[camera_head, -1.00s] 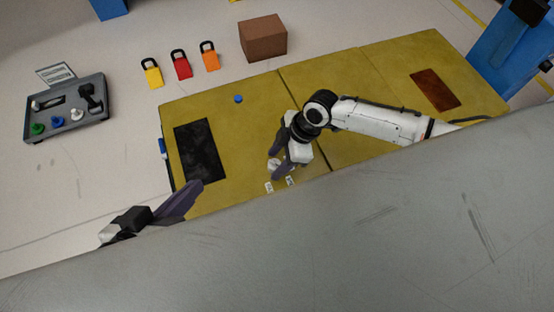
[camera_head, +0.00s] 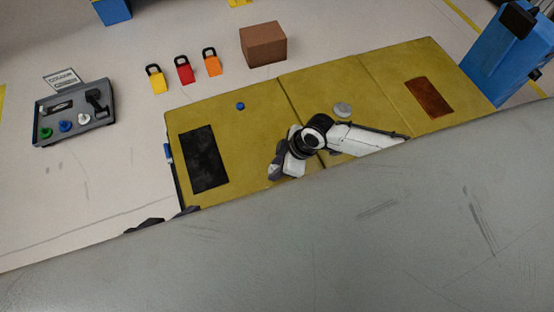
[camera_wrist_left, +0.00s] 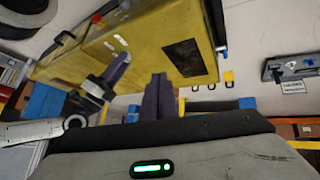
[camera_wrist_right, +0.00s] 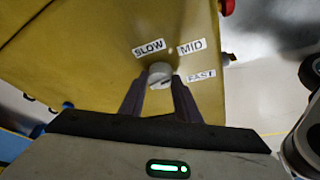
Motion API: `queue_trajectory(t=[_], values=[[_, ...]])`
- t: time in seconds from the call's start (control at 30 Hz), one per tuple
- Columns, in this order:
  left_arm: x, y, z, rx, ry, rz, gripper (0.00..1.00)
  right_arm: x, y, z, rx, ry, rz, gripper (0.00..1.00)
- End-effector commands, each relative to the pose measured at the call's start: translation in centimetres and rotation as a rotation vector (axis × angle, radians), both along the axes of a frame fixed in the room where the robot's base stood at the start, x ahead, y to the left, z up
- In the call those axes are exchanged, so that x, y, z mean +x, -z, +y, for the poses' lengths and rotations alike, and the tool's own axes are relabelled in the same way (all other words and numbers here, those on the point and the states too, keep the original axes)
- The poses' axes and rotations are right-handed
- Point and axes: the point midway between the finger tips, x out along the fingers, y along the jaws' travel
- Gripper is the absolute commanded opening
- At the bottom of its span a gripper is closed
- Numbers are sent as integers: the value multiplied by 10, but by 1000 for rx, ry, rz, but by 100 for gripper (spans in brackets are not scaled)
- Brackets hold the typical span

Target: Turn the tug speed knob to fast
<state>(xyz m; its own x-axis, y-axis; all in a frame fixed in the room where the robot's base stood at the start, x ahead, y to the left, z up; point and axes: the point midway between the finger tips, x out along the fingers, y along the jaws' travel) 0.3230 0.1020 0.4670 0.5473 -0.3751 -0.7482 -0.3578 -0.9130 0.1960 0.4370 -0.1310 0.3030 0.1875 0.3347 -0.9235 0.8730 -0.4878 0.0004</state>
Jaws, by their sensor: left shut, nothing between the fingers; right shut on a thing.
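The tug speed knob (camera_wrist_right: 160,72) is a small pale round knob on the yellow panel (camera_wrist_right: 85,60), in the right wrist view. The labels SLOW (camera_wrist_right: 149,47), MID (camera_wrist_right: 192,46) and FAST (camera_wrist_right: 201,76) sit around it. My right gripper (camera_wrist_right: 160,85) is shut on the knob, one finger at each side. Which label the knob points to I cannot tell. In the head view my right gripper (camera_head: 280,170) hides the knob. My left gripper (camera_wrist_left: 160,90) is shut and empty, off the panel; in the head view it is mostly hidden at the panel's lower left (camera_head: 165,221).
A blue button (camera_head: 240,106), a dark plate (camera_head: 204,160) and a grey disc (camera_head: 342,110) are on the panel. Several coloured padlocks (camera_head: 183,70), a brown box (camera_head: 263,45) and a grey tray (camera_head: 75,112) lie beyond it. A large grey surface (camera_head: 300,240) blocks the foreground.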

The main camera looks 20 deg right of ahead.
Motion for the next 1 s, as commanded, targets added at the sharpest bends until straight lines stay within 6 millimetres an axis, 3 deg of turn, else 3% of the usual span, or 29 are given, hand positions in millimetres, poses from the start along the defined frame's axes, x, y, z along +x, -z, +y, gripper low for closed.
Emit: queue_trajectory(t=[0.03,0.5,1.0], values=[[-3,-7,5,17,-10,10,0,-3,-8,1,-1,45,7,7],[-17,-49,40,-17,-198,-167,0,-6,-4,4,0,480,8,7],[-17,-55,44,15,-180,-159,0,-6,0,5,-3,749,7,7]])
